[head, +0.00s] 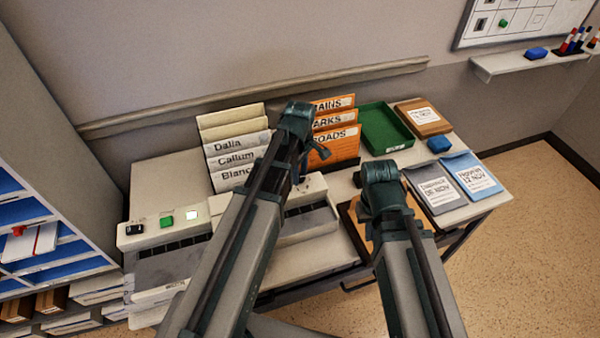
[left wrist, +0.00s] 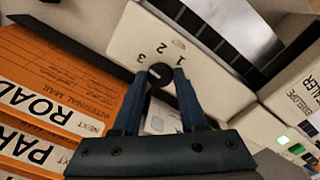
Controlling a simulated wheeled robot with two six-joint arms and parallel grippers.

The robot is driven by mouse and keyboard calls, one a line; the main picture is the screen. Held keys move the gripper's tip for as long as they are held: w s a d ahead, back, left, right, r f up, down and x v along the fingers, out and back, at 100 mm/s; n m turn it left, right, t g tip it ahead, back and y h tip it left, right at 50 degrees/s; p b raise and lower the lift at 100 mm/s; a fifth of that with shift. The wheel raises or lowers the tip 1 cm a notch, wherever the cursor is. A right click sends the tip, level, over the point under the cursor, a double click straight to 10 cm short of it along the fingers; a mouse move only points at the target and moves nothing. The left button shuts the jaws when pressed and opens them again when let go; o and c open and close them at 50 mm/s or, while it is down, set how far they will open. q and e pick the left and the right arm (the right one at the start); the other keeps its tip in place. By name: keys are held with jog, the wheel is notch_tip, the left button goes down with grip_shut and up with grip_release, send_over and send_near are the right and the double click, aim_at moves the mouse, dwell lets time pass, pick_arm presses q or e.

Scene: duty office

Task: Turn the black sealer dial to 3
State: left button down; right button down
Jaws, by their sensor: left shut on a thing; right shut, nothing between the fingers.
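The black sealer dial (left wrist: 160,74) sits on a pale panel (left wrist: 135,42) with the numerals 3, 2 and 1 printed in an arc beside it. In the left wrist view my left gripper (left wrist: 159,80) is shut on the dial, one finger on each side. Which numeral the dial's mark points at is too small to tell. In the head view my left gripper (head: 303,168) reaches over the pale machine, and the arm hides the dial. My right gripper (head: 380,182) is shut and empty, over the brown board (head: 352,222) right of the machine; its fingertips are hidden.
Orange mail folders (head: 342,148) stand just behind the machine, and pale name folders (head: 222,165) stand left of them. A green button (head: 166,221) is on the left panel.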

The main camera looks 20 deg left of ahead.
pick_arm(q)
jog(key=shift+n, duration=0.7)
jog(key=shift+c, duration=2.3)
grip_release()
jog(key=shift+r, duration=0.15)
notch_tip(320, 180, up, 14)
jog(key=p, duration=1.3)
jog(key=shift+f+p, duration=0.2)
jog(key=shift+p, duration=0.2)
